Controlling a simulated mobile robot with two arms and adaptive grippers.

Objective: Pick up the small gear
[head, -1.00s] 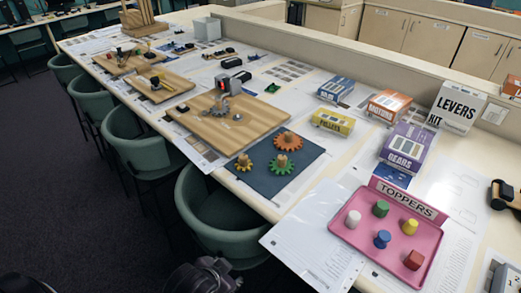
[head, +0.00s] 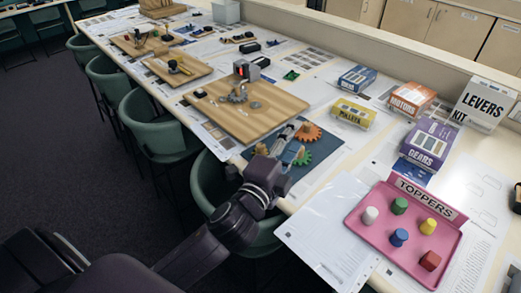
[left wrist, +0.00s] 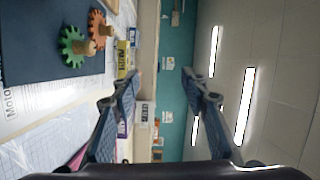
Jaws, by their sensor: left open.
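The small yellow gear (head: 261,149) is at the left of the dark blue mat (head: 322,143) in the head view, mostly hidden behind my left arm. The orange gear (head: 311,133) and the green gear (head: 305,158) lie to its right, each with a wooden peg. My left gripper (head: 291,136) is open and empty, over the mat in the head view. In the left wrist view its spread fingers (left wrist: 163,80) have nothing between them. That view shows the green gear (left wrist: 73,47) and orange gear (left wrist: 99,29) at upper left, not the yellow one. My right gripper is out of view.
A wooden board (head: 270,117) with small parts lies beyond the mat. A pink toppers tray (head: 375,238) with several coloured pegs is at right. Kit boxes, including a yellow one (head: 353,114), stand along the back. Green chairs (head: 150,128) line the table's near edge.

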